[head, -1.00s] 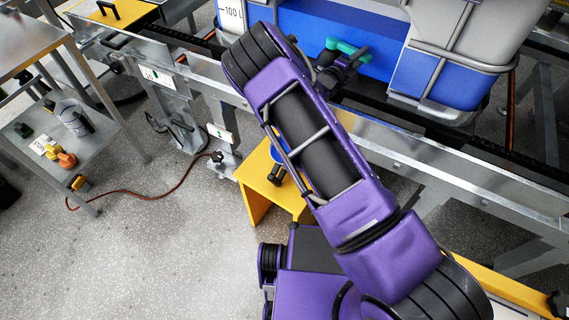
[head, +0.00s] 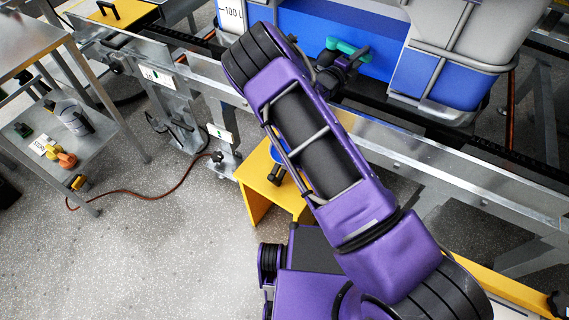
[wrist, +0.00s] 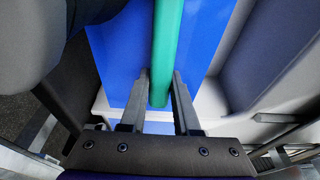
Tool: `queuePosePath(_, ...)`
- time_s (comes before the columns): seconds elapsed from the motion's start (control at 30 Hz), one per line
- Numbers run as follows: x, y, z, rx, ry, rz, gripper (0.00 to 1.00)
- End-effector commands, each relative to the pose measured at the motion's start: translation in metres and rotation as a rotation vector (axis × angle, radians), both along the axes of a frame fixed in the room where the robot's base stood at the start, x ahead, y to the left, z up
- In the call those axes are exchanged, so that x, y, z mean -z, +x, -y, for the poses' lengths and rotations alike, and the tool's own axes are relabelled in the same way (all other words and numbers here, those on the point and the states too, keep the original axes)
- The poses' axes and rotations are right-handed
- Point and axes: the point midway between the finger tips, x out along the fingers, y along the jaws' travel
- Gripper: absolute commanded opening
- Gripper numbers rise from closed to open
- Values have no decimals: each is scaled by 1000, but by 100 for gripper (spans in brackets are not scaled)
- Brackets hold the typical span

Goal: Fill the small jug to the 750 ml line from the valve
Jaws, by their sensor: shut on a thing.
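The valve's green handle (head: 345,48) sticks out in front of the blue tank (head: 300,35) in the head view. In the wrist view the green handle (wrist: 167,45) runs between the two fingers of my gripper (wrist: 161,88), which is shut on it. In the head view my arm covers much of the area around the valve. A blue-topped object with a black part (head: 274,154) is on the yellow stand (head: 254,189) below, partly hidden by my arm. I cannot tell if it is the small jug, and no fill level shows.
A steel trolley (head: 110,150) at left holds a pale container (head: 74,119) and small coloured parts on its lower shelf. A steel rail (head: 425,170) runs across in front of the tank. A red-brown hose (head: 130,192) lies on the open floor.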

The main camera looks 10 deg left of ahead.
Motion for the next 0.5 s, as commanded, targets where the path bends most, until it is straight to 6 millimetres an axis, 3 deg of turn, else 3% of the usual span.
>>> queuePosePath(0.03,-9,4,-4,-12,-3,16,0)
queuePosePath(0.5,-10,21,7,-207,-3,14,0)
